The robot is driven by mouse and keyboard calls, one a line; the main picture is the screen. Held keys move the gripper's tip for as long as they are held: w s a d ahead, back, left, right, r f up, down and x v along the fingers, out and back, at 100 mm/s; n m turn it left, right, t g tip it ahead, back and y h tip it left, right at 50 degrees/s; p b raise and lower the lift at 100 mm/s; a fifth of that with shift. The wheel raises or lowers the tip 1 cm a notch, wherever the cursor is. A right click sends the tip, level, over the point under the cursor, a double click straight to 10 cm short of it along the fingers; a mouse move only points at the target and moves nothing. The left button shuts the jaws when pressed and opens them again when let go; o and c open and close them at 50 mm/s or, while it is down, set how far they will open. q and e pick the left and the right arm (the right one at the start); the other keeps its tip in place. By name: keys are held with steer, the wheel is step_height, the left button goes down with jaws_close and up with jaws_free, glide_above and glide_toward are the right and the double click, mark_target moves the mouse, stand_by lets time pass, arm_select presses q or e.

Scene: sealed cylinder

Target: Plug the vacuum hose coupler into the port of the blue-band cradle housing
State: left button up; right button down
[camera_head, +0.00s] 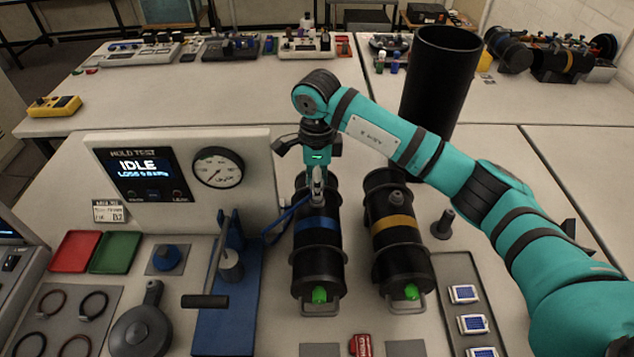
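The blue-band cradle housing (318,262) is a black cylinder with a blue band, lying in a cradle near the middle. Its port is hidden under my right gripper (318,186), which points down over the housing's upper side, behind the band. The gripper's fingers look closed together. The blue vacuum hose (286,217) rises from the left and ends at the fingertips, where the coupler seems to be held. The coupler itself is mostly hidden, and I cannot tell whether it is seated in the port. My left gripper is out of view.
A yellow-band housing (396,238) with its port showing lies close on the right. A blue press stand (229,290) and the hold test panel (180,180), reading IDLE, stand left. A tall black cylinder (437,85) stands behind my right arm.

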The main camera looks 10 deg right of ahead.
steer(key=shift+f+b, duration=0.5)
steer(key=shift+f, duration=0.05)
stand_by(0.4)
steer(key=c, duration=1)
jaws_free()
steer(key=shift+o, duration=0.2)
step_height(320, 180, up, 12)
